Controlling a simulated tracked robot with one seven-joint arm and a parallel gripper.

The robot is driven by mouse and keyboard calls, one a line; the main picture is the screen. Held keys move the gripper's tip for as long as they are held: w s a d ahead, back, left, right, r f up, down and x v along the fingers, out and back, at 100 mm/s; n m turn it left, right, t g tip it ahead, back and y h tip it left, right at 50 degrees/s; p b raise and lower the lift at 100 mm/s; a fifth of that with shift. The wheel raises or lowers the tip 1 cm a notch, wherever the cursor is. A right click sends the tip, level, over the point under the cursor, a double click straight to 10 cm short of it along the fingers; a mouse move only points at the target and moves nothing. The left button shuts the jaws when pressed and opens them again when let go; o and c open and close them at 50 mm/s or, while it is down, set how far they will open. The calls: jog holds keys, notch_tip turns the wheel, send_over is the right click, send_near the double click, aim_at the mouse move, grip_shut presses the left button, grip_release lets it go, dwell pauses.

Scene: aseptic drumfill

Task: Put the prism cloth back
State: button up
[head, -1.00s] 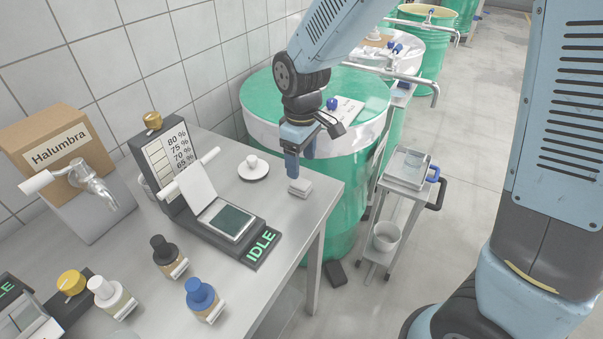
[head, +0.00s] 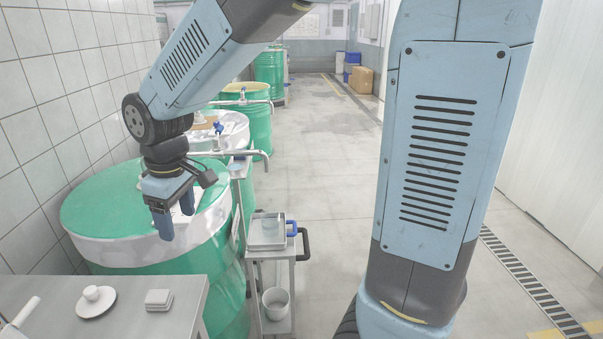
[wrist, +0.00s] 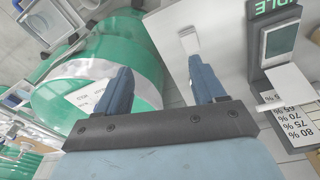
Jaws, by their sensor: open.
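The prism cloth, a small white folded stack (head: 159,300), lies flat on the grey bench (head: 190,285) near its right corner. It also shows in the wrist view (wrist: 189,42), beyond the fingertips. My gripper (head: 176,222) is open and empty, raised above the cloth and apart from it. In the head view it appears in front of the green drum's white rim. In the wrist view the two blue fingers (wrist: 162,78) stand wide apart with nothing between them.
A white saucer with a knobbed piece (head: 95,303) sits left of the cloth. The dark instrument with a screen (wrist: 275,45) stands on the bench. The large green drum (head: 120,200) is behind the bench. A small trolley (head: 270,250) stands right of it. Open floor lies beyond.

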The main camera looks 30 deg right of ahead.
jog(key=s+d+r+m+t, duration=0.1)
jog(key=s+d+r+m, duration=0.2)
jog(key=d, duration=0.4)
jog(key=s+d+r+m+t, duration=0.2)
jog(key=s+d+r+m, duration=0.1)
jog(key=d, duration=0.5)
jog(key=s+d+r+m+t, duration=0.1)
jog(key=s+d+r+m, duration=0.3)
jog(key=d, duration=0.3)
jog(key=shift+s+d+m+t+h, duration=0.2)
jog(key=shift+s+m+t+h, duration=0.1)
jog(key=shift+s, duration=0.55)
jog(key=shift+c, duration=0.3)
